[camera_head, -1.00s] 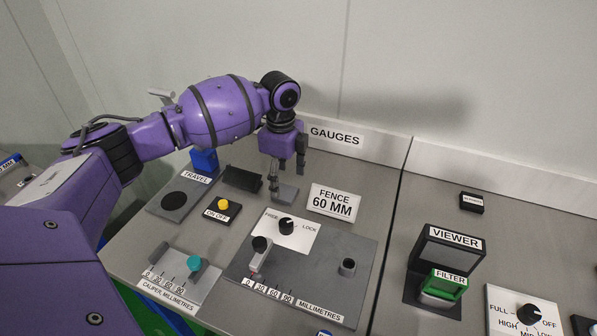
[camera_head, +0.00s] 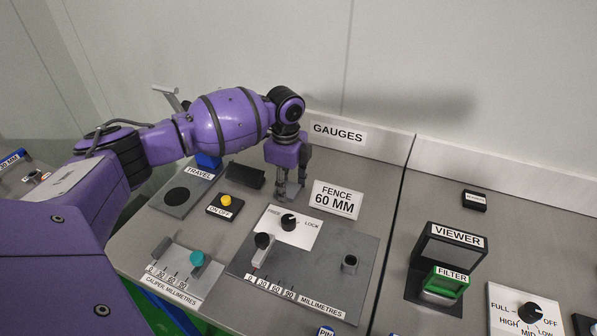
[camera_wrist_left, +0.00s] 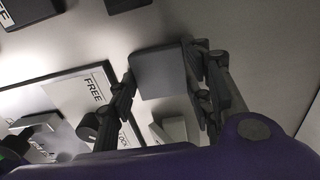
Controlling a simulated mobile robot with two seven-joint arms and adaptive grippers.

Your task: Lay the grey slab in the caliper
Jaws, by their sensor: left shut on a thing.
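The grey slab (camera_wrist_left: 163,72) is between the fingers of my left gripper (camera_wrist_left: 160,95) in the left wrist view. I cannot tell whether the slab still touches the table. The caliper (camera_head: 172,272), a light plate with a millimetre scale and a teal knob (camera_head: 197,258), lies at the front left, well apart from the gripper. It holds nothing between its upright parts. My right gripper is out of view.
The "FENCE 60 MM" sign (camera_head: 337,199) stands just right of the gripper. The travel block (camera_head: 180,197) is at left, the viewer (camera_head: 445,265) at right.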

